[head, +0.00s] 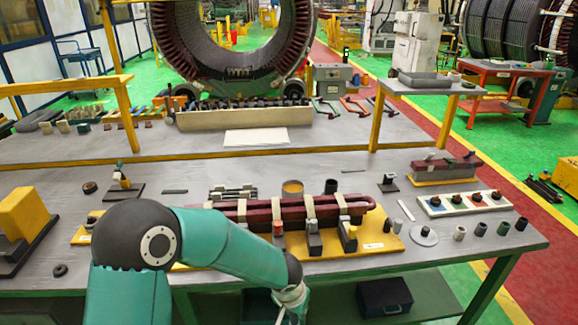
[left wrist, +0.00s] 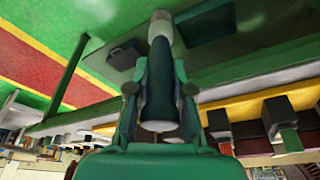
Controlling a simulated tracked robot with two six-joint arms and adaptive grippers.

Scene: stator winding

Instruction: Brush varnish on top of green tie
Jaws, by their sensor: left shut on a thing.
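My left gripper (left wrist: 160,85) is shut on a tool with a dark, round handle (left wrist: 159,75) and a pale far end (left wrist: 160,27), probably the brush. In the head view its wrist is low, in front of the bench's front edge, with the fingers mostly hidden. The dark red coil (head: 230,212) lies on a yellow base plate (head: 375,243), bound by several cream ties (head: 309,205). A green piece (left wrist: 289,140) on a dark block shows in the left wrist view. My right gripper is not in view.
A cup with an amber top (head: 292,188) and a dark cup (head: 331,186) stand behind the coil. A white tray (head: 464,204) and several small cups stand at right. A yellow block (head: 24,215) stands at left. A dark case (head: 385,297) sits below the bench.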

